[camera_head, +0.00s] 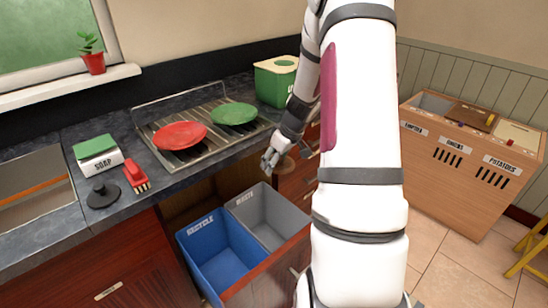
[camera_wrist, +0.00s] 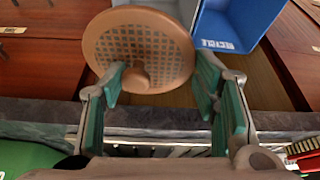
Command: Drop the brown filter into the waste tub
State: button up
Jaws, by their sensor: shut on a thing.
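The brown filter (camera_wrist: 140,42) is a round, mesh-patterned disc with a small knob, seen between my fingers in the wrist view. My gripper (camera_wrist: 160,88) is shut on it. In the head view my gripper (camera_head: 270,160) is at the counter's front edge, above the back of the open drawer, with the filter (camera_head: 286,164) showing beside it. The grey waste tub (camera_head: 285,213), labelled WASTE, is below and to the front. In the wrist view a grey tub wall (camera_wrist: 182,8) shows behind the filter.
The blue recycle tub (camera_head: 218,250) adjoins the waste tub on the left; it also shows in the wrist view (camera_wrist: 238,22). The counter holds a dish rack (camera_head: 172,162) with red (camera_head: 180,135) and green (camera_head: 234,113) plates, and a red brush (camera_head: 136,177). A wooden bin (camera_head: 455,185) stands right.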

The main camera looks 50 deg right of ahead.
jog(key=o, duration=1.4)
jog(key=shift+c, duration=0.2)
jog(key=v, duration=1.2)
